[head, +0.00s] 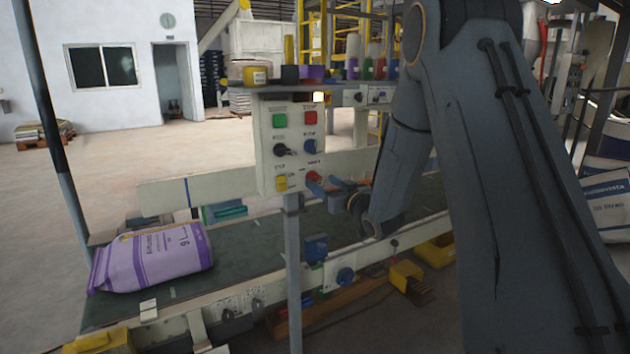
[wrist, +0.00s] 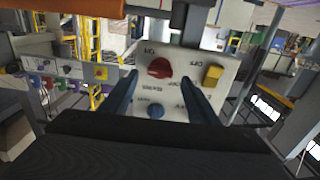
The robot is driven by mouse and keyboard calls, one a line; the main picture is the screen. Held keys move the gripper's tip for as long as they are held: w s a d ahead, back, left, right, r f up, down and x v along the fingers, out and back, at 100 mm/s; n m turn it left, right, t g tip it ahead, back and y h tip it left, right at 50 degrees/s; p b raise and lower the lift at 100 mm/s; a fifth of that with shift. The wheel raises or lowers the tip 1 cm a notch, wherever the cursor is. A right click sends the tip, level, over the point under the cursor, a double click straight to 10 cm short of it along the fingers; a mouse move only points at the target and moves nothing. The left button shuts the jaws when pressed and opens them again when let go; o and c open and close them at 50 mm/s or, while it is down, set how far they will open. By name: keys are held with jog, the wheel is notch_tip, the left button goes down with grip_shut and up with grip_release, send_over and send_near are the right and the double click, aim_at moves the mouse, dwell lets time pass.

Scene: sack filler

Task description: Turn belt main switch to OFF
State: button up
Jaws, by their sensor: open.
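A pale control panel (head: 266,150) stands on a grey post, with a red knob (head: 313,178) at its lower right. The wrist view shows the panel upside down, with the red knob (wrist: 159,68) near its middle. The label beside it is too small to read surely. My gripper (head: 328,186) is at the panel's lower right, in front of the red knob. In the wrist view, the blue fingers of my gripper (wrist: 159,80) are open, one each side of the red knob. A gap shows on both sides, so it is not clasped.
The panel also has a blue knob (head: 310,146), a black knob (head: 284,149), a yellow switch (head: 280,183), a green button (head: 279,120) and a red button (head: 310,117). A purple sack (head: 155,258) lies on the dark belt (head: 245,262) below.

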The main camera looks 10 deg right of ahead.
aim_at(316, 179)
jog(key=shift+x, duration=1.7)
